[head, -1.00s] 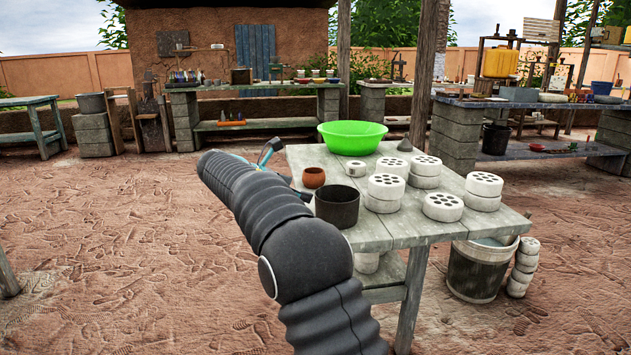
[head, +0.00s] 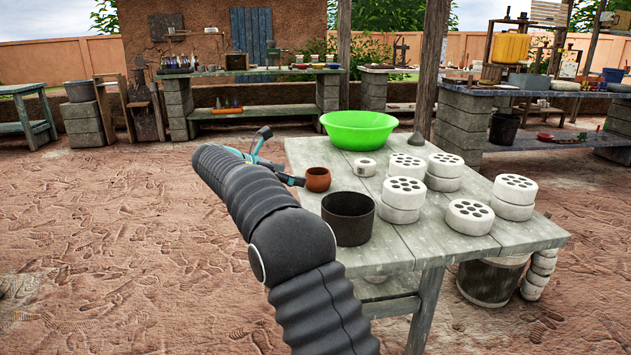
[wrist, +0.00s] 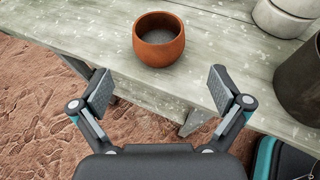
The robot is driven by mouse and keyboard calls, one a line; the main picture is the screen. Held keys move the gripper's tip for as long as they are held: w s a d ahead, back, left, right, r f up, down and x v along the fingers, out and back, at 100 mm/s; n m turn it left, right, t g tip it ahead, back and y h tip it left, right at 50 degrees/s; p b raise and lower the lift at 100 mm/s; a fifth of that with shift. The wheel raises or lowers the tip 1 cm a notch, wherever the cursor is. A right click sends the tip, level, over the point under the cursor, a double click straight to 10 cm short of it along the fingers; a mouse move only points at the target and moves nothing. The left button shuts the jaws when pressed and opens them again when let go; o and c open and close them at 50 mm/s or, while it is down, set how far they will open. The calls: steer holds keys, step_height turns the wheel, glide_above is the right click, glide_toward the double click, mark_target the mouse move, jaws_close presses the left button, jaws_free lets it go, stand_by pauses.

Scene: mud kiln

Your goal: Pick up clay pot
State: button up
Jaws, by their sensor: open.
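The clay pot (head: 317,180) is a small round orange-brown pot, standing upright near the left edge of the grey wooden table (head: 415,258). In the wrist view the pot (wrist: 158,52) lies ahead of my gripper (wrist: 166,88), with its dark inside facing up. My gripper is open, its two fingers spread wide and apart from the pot, with nothing between them. In the head view my gripper (head: 282,160) shows just left of the pot, partly hidden behind my arm.
A dark metal pot (head: 347,222) stands close to the clay pot's right front. Several white perforated briquettes (head: 403,193) are stacked on the table's right. A green basin (head: 357,132) stands at the back. Open dirt ground (head: 110,230) lies left of the table.

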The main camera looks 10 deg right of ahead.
mark_target(309, 177)
steer(key=x, duration=0.6)
steer(key=shift+d, duration=0.45)
steer(key=shift+w+b+x, duration=0.25)
steer(key=shift+b+x, duration=0.05)
steer(key=shift+x, duration=2.4)
steer(key=shift+a, duration=0.2)
steer(key=c, duration=1.4)
